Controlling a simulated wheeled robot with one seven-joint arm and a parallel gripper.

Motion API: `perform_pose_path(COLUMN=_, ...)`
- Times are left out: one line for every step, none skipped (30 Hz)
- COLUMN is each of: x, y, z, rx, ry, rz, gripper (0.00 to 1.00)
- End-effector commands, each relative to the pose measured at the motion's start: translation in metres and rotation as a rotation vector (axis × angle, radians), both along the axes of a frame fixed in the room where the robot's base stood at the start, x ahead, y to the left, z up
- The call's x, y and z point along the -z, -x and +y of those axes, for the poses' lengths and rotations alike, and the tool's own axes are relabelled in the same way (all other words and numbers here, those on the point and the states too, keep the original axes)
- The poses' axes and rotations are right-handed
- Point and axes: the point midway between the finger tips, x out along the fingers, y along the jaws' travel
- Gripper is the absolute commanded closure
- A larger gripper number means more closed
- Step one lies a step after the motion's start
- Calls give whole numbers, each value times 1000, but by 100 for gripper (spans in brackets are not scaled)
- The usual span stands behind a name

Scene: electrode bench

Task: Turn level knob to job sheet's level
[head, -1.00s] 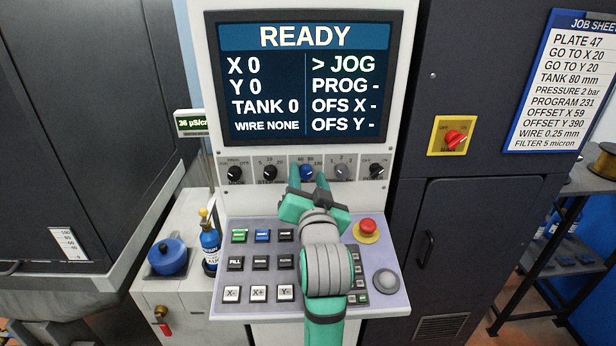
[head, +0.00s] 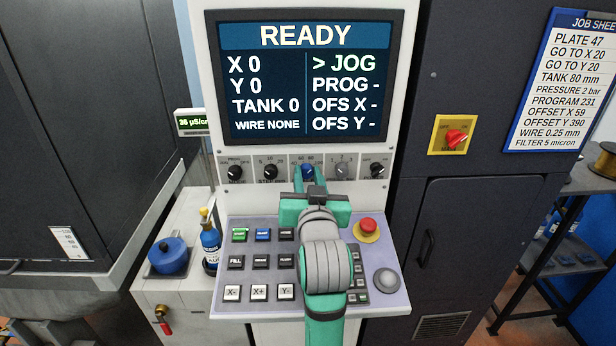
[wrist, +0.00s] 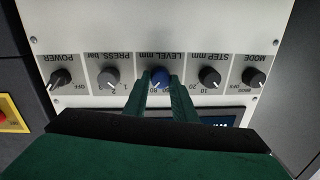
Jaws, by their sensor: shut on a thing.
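The level knob (head: 307,172) is blue and sits in the middle of the knob row under the screen. In the wrist view the level knob (wrist: 159,78) shows upside down between the two green fingers, under the label LEVEL mm. My gripper (wrist: 159,84) is shut on it. In the head view my gripper (head: 308,185) reaches up to the knob from below. Marks 60 and 80 show near the knob; its exact pointer setting is hard to read. The job sheet (head: 562,85) at the right reads TANK 80 mm.
The step knob (wrist: 209,76) and pressure knob (wrist: 108,77) stand close on either side. The mode (wrist: 255,78) and power (wrist: 60,79) knobs are at the row's ends. The screen (head: 305,78) reads READY and TANK 0. The button panel (head: 225,300) and red stop button (head: 368,226) lie below.

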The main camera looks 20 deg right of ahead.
Motion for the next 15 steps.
perform_pose_path(x=-1, y=0, z=1, rx=-1, ry=34, rz=8, gripper=98)
perform_pose_path(x=-1, y=0, z=1, rx=-1, ry=55, rz=14, gripper=98)
perform_pose_path(x=-1, y=0, z=1, rx=-1, ry=83, rz=23, gripper=98)
perform_pose_path(x=-1, y=0, z=1, rx=-1, ry=104, rz=28, gripper=98)
perform_pose_path(x=-1, y=0, z=1, rx=-2, ry=124, rz=33, gripper=98)
perform_pose_path(x=-1, y=0, z=2, rx=-1, ry=149, rz=40, gripper=98)
perform_pose_path(x=-1, y=0, z=2, rx=-2, ry=167, rz=45, gripper=98)
perform_pose_path(x=-1, y=0, z=2, rx=-2, ry=183, rz=50, gripper=98)
perform_pose_path(x=-1, y=-1, z=2, rx=-2, ry=205, rz=56, gripper=98)
perform_pose_path(x=-1, y=0, z=2, rx=-2, ry=218, rz=60, gripper=98)
perform_pose_path(x=-1, y=0, z=2, rx=-2, ry=233, rz=64, gripper=98)
perform_pose_path(x=-1, y=0, z=2, rx=-2, ry=248, rz=69, gripper=98)
perform_pose_path(x=-1, y=0, z=2, rx=-2, ry=260, rz=71, gripper=98)
perform_pose_path(x=-1, y=0, z=2, rx=-1, ry=269, rz=75, gripper=98)
perform_pose_path(x=-1, y=0, z=2, rx=-2, ry=280, rz=78, gripper=98)
